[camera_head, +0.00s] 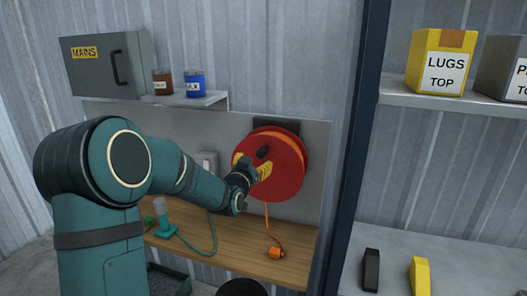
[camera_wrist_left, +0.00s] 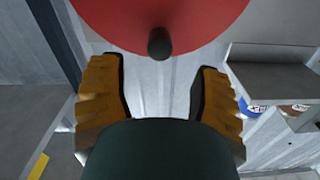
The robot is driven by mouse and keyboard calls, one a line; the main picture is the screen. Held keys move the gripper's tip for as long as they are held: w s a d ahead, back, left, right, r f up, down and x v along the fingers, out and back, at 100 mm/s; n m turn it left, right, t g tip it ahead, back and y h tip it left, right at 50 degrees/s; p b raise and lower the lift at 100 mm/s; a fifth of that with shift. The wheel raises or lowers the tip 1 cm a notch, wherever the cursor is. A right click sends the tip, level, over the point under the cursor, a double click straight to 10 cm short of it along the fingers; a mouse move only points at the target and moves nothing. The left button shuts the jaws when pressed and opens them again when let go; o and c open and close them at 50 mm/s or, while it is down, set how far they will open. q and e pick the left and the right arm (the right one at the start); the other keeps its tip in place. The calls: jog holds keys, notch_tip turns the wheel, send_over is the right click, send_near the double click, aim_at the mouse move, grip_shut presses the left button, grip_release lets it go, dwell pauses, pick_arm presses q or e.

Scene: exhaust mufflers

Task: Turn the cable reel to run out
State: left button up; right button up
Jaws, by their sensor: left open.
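The red cable reel (camera_head: 287,182) is mounted on a grey back panel above a wooden bench. A dark handle knob sticks out from its face (camera_head: 263,152). An orange cable hangs from the reel to an orange plug (camera_head: 275,253) at the bench. My left gripper (camera_head: 252,165) is open in front of the reel, its yellow fingers close to the knob. In the left wrist view the red disc (camera_wrist_left: 205,20) fills the top. The knob (camera_wrist_left: 160,43) shows between and just beyond the open fingertips, with clear gaps on both sides. My right gripper is not in view.
A grey MAINS box (camera_head: 105,65) and two jars (camera_head: 194,83) are at the upper left. A green tool with a cord (camera_head: 163,225) is on the bench (camera_head: 225,255). A dark post (camera_head: 360,130) separates the shelves at right, which hold a LUGS box (camera_head: 441,62).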

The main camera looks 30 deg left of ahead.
aim_at(264, 151)
pick_arm(q)
jog(key=x, duration=0.9)
jog(key=shift+w, duration=0.2)
grip_shut()
